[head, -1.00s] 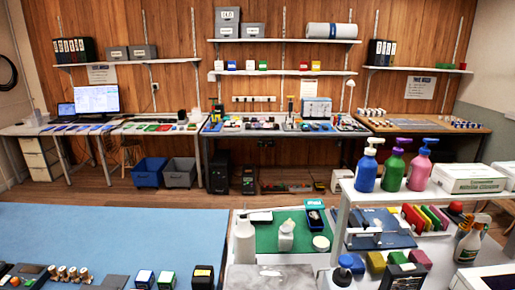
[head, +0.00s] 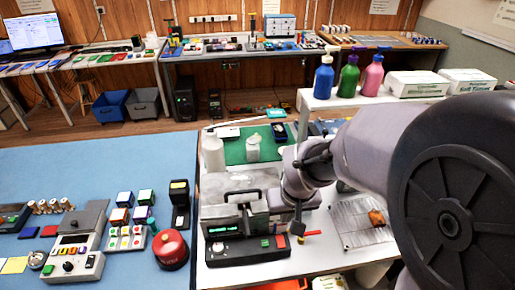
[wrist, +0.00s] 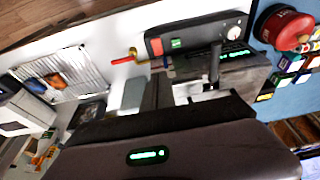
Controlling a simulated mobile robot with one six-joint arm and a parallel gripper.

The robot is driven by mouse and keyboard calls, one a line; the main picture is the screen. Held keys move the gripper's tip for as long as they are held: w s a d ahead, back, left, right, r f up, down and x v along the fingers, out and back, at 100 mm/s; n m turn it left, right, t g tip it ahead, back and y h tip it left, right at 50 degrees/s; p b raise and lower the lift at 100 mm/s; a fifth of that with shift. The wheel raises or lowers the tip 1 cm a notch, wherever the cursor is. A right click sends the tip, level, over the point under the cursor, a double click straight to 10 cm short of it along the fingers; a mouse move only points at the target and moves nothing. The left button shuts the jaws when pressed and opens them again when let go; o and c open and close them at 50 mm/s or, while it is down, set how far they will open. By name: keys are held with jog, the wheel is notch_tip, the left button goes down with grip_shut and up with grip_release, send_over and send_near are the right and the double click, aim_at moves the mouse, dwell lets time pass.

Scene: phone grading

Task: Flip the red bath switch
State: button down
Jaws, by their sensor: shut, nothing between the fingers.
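The red switch (head: 281,241) is at the right end of a black control panel (head: 249,252), beside a green button (head: 264,243). In the wrist view the red switch (wrist: 157,47) is left of the green button (wrist: 176,43). My gripper's body hides part of the bath.
A small red-handled fitting (head: 313,233) lies right of the panel; it also shows in the wrist view (wrist: 125,57). A wire rack (head: 360,222) is further right. A red round container (head: 170,249) and a button box (head: 75,256) are on the blue mat to the left.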

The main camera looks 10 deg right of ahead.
aim_at(280, 241)
jog(key=b+x, duration=0.2)
jog(key=x, duration=0.2)
jog(key=b+x, duration=0.2)
jog(key=x, duration=0.3)
jog(key=s+b+x, duration=0.1)
jog(key=b+x, duration=0.1)
jog(key=x, duration=0.2)
jog(key=shift+f+b, duration=0.35)
jog(key=shift+f, duration=0.2)
jog(key=shift+r, duration=0.15)
jog(key=shift+s+r, duration=0.1)
jog(key=shift+s, duration=0.65)
